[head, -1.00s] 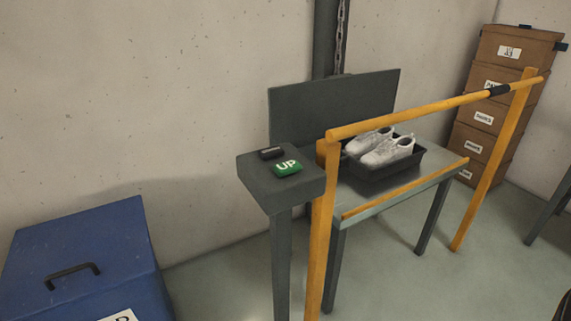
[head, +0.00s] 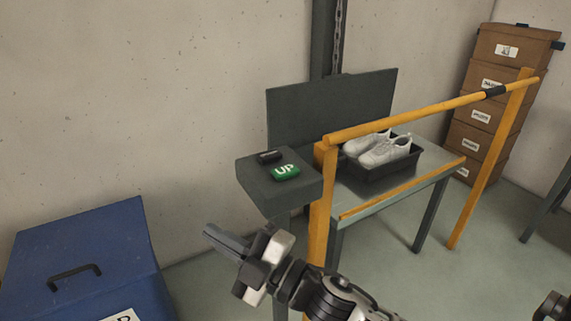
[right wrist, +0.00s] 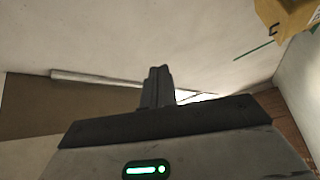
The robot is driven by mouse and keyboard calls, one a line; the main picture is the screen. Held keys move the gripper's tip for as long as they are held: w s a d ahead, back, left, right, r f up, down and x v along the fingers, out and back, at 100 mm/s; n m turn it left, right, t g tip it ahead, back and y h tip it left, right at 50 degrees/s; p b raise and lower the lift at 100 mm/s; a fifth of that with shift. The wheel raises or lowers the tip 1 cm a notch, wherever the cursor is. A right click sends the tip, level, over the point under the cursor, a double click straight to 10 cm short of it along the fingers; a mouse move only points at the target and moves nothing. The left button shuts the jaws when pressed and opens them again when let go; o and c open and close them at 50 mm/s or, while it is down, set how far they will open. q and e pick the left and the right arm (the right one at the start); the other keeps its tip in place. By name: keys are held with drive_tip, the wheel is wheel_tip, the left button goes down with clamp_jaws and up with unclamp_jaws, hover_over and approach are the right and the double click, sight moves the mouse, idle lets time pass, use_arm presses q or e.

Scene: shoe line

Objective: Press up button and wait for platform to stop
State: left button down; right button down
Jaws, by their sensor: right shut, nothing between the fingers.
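The green UP button (head: 286,172) sits on top of a dark grey control box (head: 262,190), with a small black button (head: 270,156) behind it. My right gripper (head: 212,236) is shut and empty, in front of and below the box in the picture, apart from the button. Its closed fingers also show in the right wrist view (right wrist: 158,86), where no button is visible. The grey platform (head: 352,197) is behind the yellow rail and holds a black tray (head: 385,174) with a pair of white shoes (head: 383,148). My left gripper is not in view.
A yellow guard rail (head: 425,112) with posts stands right beside the control box. A blue box (head: 95,235) with a black handle is at the lower left. Cardboard boxes (head: 484,115) are stacked at the back right. A concrete wall is behind.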

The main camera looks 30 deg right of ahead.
drive_tip(key=a+r+n+g+y+p, duration=0.15)
drive_tip(key=r+n+g, duration=0.35)
drive_tip(key=n, duration=0.7)
drive_tip(key=a+r+n+g+y+p, duration=0.1)
drive_tip(key=a+r+n+g+y, duration=0.15)
drive_tip(key=n+g, duration=0.7)
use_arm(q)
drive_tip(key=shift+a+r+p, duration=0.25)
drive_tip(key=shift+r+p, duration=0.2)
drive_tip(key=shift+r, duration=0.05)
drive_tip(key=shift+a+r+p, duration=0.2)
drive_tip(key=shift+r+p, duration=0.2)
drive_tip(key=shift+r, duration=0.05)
use_arm(e)
drive_tip(key=w+d+r+n+t+h, duration=0.2)
drive_tip(key=w+d+h, duration=0.1)
drive_tip(key=d, duration=0.4)
drive_tip(key=w+d+r+n+t+h, duration=0.2)
drive_tip(key=w+d+h, duration=0.1)
drive_tip(key=d+h, duration=0.3)
drive_tip(key=w+d+r+n+t+h, duration=0.2)
drive_tip(key=d+r+n+h, duration=0.1)
drive_tip(key=d, duration=0.5)
drive_tip(key=shift+w+d+h, duration=0.4)
drive_tip(key=shift+h, duration=0.5)
